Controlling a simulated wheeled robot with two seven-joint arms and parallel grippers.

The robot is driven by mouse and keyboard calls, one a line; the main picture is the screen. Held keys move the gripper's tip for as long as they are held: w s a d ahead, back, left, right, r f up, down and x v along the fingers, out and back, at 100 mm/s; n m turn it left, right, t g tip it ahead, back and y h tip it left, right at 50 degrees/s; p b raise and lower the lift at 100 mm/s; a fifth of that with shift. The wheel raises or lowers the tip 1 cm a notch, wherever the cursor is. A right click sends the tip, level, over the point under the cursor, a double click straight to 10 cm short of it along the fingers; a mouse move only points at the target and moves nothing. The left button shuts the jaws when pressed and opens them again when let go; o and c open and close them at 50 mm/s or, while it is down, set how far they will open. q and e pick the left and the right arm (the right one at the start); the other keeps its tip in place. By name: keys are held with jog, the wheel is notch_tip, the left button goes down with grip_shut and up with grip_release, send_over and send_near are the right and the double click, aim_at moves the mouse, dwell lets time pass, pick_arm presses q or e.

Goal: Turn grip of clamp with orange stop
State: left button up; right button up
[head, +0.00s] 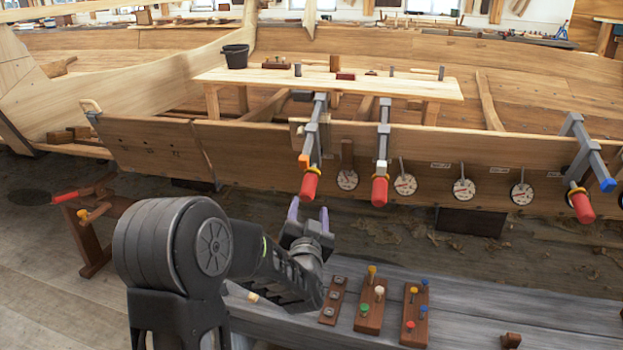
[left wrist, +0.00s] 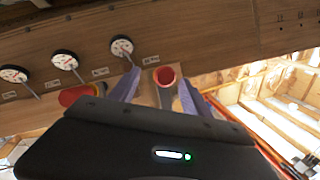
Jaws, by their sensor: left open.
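The clamp with the orange stop (head: 304,161) hangs on the upper plank edge, left of the middle in the head view. Its red grip (head: 310,186) points down towards me. My left gripper (head: 309,214) is open just below that grip, with its two purple fingers pointing up at it. In the left wrist view, a red grip (left wrist: 165,77) shows end-on between the two spread fingers (left wrist: 158,92). I cannot tell whether the fingers touch it. My right gripper is not in view.
A clamp with a white stop (head: 382,166) hangs to the right; another clamp with a blue end (head: 607,185) is far right. Dial gauges (head: 405,185) line the plank. A grey bench (head: 470,325) with wooden peg blocks (head: 369,308) lies below. A bucket (head: 236,56) stands behind.

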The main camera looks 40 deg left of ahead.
aim_at(310, 186)
pick_arm(q)
jog(key=shift+a+r+n+t+h+b, duration=0.3)
jog(key=shift+a+n+h+b, duration=0.4)
jog(key=shift+n, duration=0.2)
jog(key=shift+s+r, duration=0.1)
jog(key=shift+r, duration=0.15)
jog(key=shift+a+r+n+h, duration=0.2)
jog(key=shift+r+n+h, duration=0.1)
jog(key=shift+h, duration=0.1)
jog(key=shift+w+a+f, duration=0.1)
jog(key=shift+w+f, duration=0.05)
jog(key=shift+w, duration=0.3)
jog(key=shift+s, duration=0.1)
jog(key=shift+x, duration=3.9)
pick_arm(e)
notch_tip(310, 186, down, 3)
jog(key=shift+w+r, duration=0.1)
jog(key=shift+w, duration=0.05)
pick_arm(q)
grip_shut()
